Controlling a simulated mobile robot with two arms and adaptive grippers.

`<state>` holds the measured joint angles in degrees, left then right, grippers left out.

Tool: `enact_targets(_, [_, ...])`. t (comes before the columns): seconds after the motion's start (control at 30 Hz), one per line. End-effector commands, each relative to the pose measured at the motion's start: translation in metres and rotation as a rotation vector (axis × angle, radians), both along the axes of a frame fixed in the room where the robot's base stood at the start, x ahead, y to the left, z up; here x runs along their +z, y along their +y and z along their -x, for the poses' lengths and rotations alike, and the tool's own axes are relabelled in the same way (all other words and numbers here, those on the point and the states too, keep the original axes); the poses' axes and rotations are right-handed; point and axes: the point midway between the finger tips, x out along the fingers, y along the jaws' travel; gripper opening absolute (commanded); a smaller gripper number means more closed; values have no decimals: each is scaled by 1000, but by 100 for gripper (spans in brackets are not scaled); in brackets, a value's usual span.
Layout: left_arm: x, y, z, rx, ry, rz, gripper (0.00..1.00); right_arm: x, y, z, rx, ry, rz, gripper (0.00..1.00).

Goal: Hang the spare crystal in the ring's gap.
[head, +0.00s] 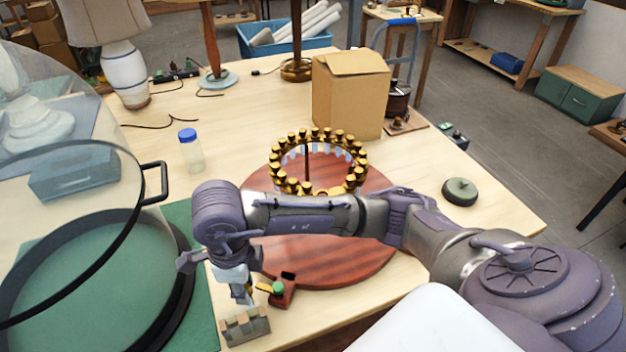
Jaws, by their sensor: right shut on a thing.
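The ring (274,165) is a gold band with several gold knobs around its top and pale crystals hanging from it. It stands on a round red-brown wooden board (335,258). My right gripper (226,264) points down to the left of the board's front part, apart from the ring. It is shut on a pale, clear piece, which looks like the spare crystal (237,278), just above a grey notched block (246,327). My forearm crosses in front of the board. I cannot make out the ring's gap. My left gripper is not in view.
A small red piece with a green top (281,290) lies close right of the crystal. A clear dome with a black rim (150,262) fills the left. A cardboard box (348,98) stands behind the ring. A blue-capped bottle (191,152) stands left of it.

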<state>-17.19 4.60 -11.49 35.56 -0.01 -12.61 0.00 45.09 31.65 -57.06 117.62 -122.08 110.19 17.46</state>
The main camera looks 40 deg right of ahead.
Motion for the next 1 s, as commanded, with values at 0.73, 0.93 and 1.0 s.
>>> enact_targets(0.73, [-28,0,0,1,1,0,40,-1,-38,5,1034,-10,11,0])
enact_targets(0.93, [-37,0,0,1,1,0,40,1,-51,10,1439,-6,11,0])
enact_targets(1.0, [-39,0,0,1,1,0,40,2,-55,11,1543,-4,12,0])
